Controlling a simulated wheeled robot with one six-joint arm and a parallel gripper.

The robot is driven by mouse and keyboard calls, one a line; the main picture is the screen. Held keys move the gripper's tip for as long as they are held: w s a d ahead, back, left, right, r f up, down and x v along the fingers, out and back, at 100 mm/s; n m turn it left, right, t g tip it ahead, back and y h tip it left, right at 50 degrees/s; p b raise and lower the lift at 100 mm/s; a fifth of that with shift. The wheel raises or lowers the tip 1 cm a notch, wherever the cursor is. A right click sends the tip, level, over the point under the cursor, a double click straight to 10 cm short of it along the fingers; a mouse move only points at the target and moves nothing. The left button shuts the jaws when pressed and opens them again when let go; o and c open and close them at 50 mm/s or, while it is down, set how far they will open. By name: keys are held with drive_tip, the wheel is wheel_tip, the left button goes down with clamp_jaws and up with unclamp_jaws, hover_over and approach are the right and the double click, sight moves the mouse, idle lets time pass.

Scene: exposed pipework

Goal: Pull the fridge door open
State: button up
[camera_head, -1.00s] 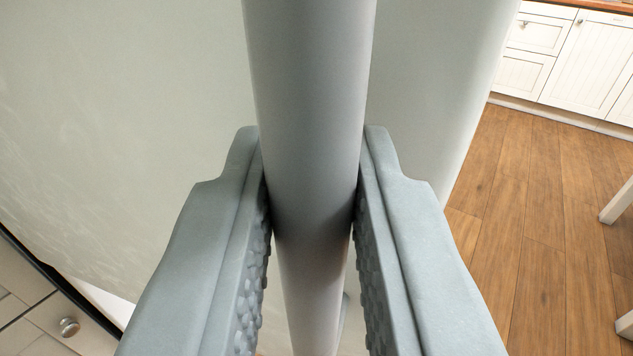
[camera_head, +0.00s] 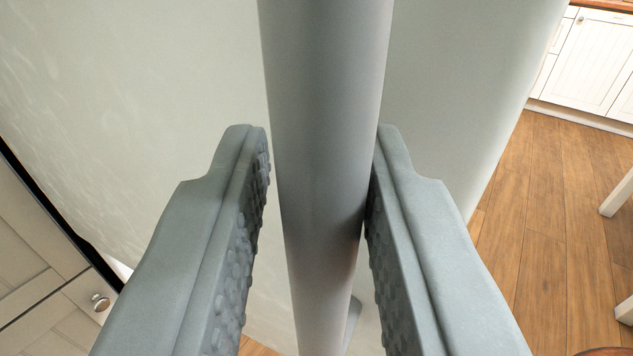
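The fridge door (camera_head: 130,90) is a pale grey-green panel filling the left and upper middle of the view. Its handle (camera_head: 325,120) is a thick grey bar running from top to bottom through the centre. My gripper (camera_head: 315,140) is open around the handle, with one finger on each side. A clear gap shows between the left finger and the bar. The right finger is very close to the bar; I cannot tell whether it touches.
Beige cabinet fronts with a round knob (camera_head: 100,302) stand at the lower left beside a dark edge. Wooden floor (camera_head: 545,200) lies open to the right. White cabinets (camera_head: 595,60) stand at the far right, and white furniture legs (camera_head: 617,197) show at the right edge.

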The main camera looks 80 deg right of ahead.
drive_tip(key=shift+o, duration=1)
drive_tip(key=shift+d, duration=0.1)
drive_tip(key=v, duration=1.7)
drive_tip(key=shift+a, duration=0.25)
drive_tip(key=shift+f, duration=0.1)
